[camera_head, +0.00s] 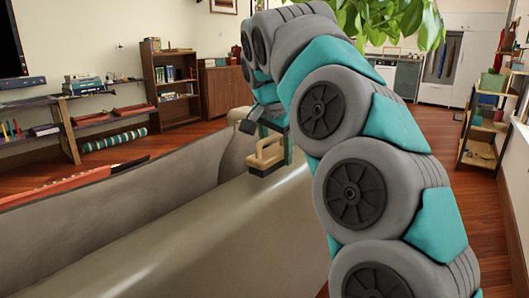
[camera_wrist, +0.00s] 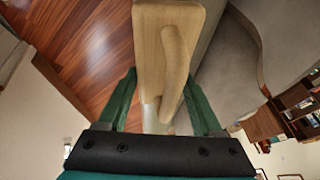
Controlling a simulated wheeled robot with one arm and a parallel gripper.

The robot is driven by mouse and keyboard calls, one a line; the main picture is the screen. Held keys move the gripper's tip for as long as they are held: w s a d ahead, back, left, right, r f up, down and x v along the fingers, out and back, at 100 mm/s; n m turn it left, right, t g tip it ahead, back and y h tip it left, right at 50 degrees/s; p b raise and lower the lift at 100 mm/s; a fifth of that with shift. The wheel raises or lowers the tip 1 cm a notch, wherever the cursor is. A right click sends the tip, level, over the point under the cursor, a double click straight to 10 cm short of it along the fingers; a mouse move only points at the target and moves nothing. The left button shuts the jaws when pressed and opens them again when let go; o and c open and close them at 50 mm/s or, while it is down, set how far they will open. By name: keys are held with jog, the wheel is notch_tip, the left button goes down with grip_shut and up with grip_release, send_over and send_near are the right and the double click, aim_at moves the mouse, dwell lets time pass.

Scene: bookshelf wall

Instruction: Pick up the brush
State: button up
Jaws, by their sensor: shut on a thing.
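The brush (camera_head: 266,155) has a pale wooden handle and back with a dark underside. In the head view it hangs from my gripper (camera_head: 287,142) near the grey sofa. The wrist view shows its wooden back and raised handle (camera_wrist: 176,65) between the two green fingers of my gripper (camera_wrist: 160,105). The gripper is shut on the brush. The brush's bristle side is hidden in the wrist view. In the head view, the brush appears above the sofa seat; I cannot tell how large the gap is.
The grey sofa (camera_head: 150,235) fills the lower left, with its backrest beside the seat. A bookcase (camera_head: 172,85) and low shelves (camera_head: 60,125) stand along the left wall. A wooden shelf unit (camera_head: 483,140) stands at right. Open wood floor (camera_head: 455,175) lies right of my arm.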

jog(key=s+d+r+b, duration=0.1)
jog(key=s+d, duration=0.4)
jog(key=d, duration=0.5)
jog(key=shift+d, duration=0.25)
